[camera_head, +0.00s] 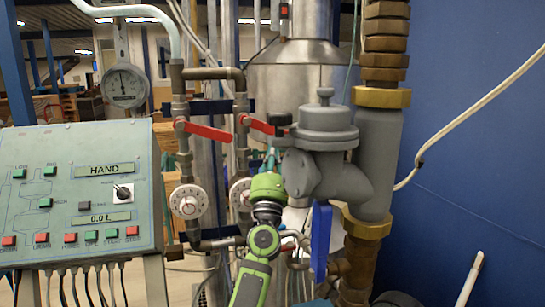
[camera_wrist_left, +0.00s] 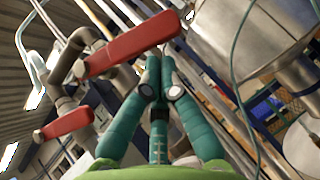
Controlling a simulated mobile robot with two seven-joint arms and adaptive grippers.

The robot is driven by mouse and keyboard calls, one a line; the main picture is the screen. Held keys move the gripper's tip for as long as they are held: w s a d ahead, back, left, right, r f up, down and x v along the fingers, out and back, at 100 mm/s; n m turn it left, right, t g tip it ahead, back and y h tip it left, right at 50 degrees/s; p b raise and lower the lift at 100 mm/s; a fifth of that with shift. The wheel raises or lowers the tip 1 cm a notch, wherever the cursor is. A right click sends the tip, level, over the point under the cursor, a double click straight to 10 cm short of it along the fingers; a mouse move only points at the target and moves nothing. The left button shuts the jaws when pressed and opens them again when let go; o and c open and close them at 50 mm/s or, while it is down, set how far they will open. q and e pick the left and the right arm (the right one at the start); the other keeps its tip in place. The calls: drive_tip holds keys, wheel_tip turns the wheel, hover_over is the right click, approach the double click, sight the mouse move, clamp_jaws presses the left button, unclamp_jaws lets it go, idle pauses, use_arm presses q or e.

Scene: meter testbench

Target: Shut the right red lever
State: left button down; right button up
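The right red lever (camera_head: 258,125) sits on the right vertical pipe, tilted slightly down to the right. The left red lever (camera_head: 207,131) is on the pipe to its left. My left gripper (camera_head: 271,158) has a green body and teal fingers, and it is just below the right lever's outer end. In the left wrist view, the fingers (camera_wrist_left: 160,62) converge with their tips together and nothing visible between them. The nearer red lever (camera_wrist_left: 135,45) is just beyond and left of the tips; contact cannot be told. Another red lever (camera_wrist_left: 68,122) is lower left. My right gripper is out of view.
A grey valve body (camera_head: 326,125) with a thick pipe stands close to the right of the gripper. White dials (camera_head: 188,201) sit below the levers. A control panel (camera_head: 80,195) stands at the left, and a blue lever (camera_head: 321,240) hangs below the valve.

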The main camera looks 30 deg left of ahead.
use_arm(q)
drive_tip(key=shift+w+d+r+n+y+b, duration=0.15)
drive_tip(key=shift+r+n+y+b, duration=0.3)
drive_tip(key=shift+n+b, duration=0.1)
drive_tip(key=shift+w+d+r+n+y+b, duration=0.1)
drive_tip(key=shift+d+r+n+y+b, duration=0.05)
drive_tip(key=shift+r+n+y+b, duration=0.35)
drive_tip(key=shift+f, duration=0.1)
